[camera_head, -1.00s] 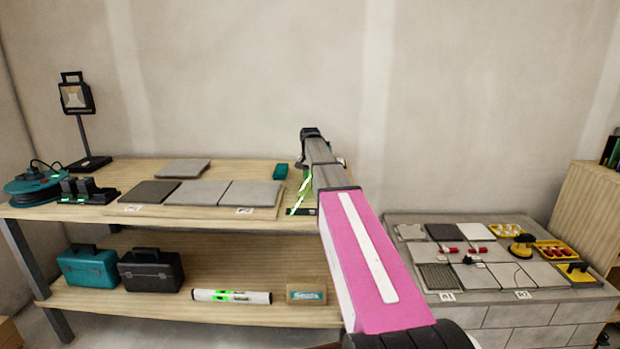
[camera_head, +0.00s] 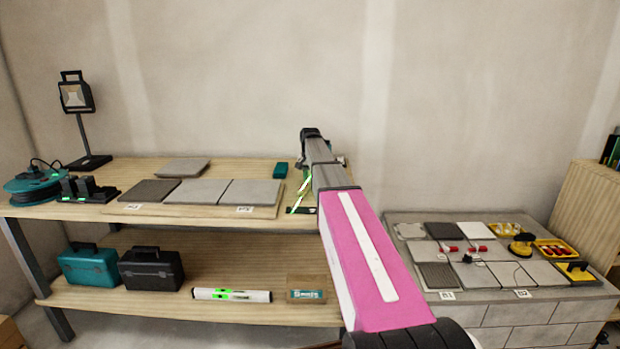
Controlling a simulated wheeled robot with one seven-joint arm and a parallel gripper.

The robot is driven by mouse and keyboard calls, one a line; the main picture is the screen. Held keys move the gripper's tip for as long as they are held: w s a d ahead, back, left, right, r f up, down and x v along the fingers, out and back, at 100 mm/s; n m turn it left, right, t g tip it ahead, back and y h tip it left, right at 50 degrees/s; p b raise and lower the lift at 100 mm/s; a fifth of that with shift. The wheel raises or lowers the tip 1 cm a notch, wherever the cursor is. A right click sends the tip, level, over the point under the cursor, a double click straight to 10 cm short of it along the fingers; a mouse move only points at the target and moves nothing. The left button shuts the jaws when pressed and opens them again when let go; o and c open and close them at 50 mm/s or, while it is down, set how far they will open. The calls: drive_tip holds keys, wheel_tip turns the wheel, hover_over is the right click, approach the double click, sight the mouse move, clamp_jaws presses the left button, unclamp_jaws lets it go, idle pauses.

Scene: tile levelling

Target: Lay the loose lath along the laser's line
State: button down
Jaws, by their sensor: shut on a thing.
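My pink and grey arm reaches to the right end of the wooden bench. My gripper (camera_head: 301,164) hangs at its far end, mostly hidden behind the arm, with only a dark sliver showing at the left edge. It is shut on a narrow, green-lit strip that seems to be the loose lath (camera_head: 305,186), just below it. The arm covers much of this strip, so I cannot tell whether it touches the bench.
Toolboxes (camera_head: 150,269) and a level (camera_head: 231,295) lie on the lower shelf. A block stand (camera_head: 500,318) with tiles is at right.

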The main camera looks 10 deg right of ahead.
drive_tip(key=shift+f, duration=0.5)
idle(0.8)
drive_tip(key=c, duration=0.9)
unclamp_jaws()
drive_tip(key=shift+r, duration=0.1)
